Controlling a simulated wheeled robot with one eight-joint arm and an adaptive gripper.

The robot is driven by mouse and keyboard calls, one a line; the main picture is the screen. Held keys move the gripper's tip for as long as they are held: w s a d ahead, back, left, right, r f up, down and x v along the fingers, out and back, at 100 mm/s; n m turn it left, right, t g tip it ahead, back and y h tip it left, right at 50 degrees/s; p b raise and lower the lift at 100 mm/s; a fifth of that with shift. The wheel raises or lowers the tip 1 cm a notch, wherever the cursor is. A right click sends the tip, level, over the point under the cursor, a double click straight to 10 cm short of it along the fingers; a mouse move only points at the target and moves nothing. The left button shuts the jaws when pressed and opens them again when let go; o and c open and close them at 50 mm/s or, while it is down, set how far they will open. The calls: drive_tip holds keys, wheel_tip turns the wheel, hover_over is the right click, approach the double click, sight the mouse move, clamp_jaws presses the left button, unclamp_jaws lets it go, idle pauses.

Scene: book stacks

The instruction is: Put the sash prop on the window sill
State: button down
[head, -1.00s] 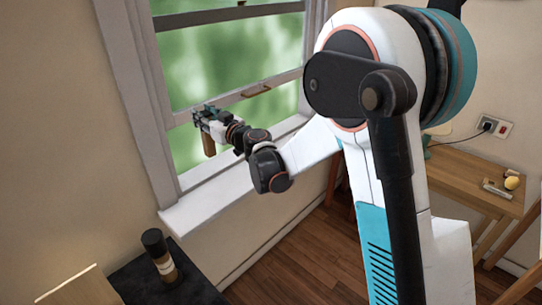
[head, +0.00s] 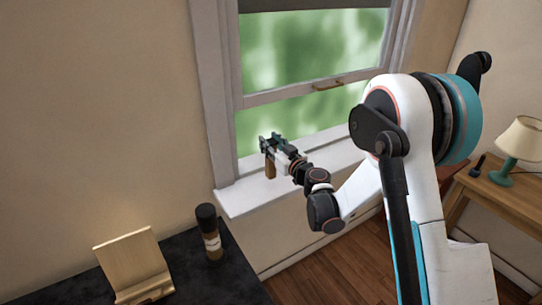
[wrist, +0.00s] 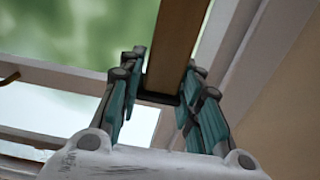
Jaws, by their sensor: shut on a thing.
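My gripper (head: 268,147) is shut on the sash prop, a brown wooden bar (head: 270,166), at the left part of the window. The prop hangs about upright below the fingers, over the white window sill (head: 238,199). I cannot tell whether its lower end touches the sill. In the wrist view the prop (wrist: 178,42) stands between the two teal-and-grey fingers, and my gripper (wrist: 166,77) has it from both sides.
The window's lower sash (head: 290,93) is raised, with a handle (head: 328,86) on its rail. A dark top at lower left holds a brown bottle (head: 209,236) and a wooden stand (head: 132,264). A lamp (head: 520,140) stands on the desk at right.

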sight(270, 168)
drive_tip(key=shift+f+b, duration=0.55)
drive_tip(key=shift+f, duration=1.4)
drive_tip(key=shift+f, duration=0.2)
drive_tip(key=c, duration=1.2)
unclamp_jaws()
drive_tip(key=shift+o, duration=0.2)
drive_tip(key=shift+r, duration=0.15)
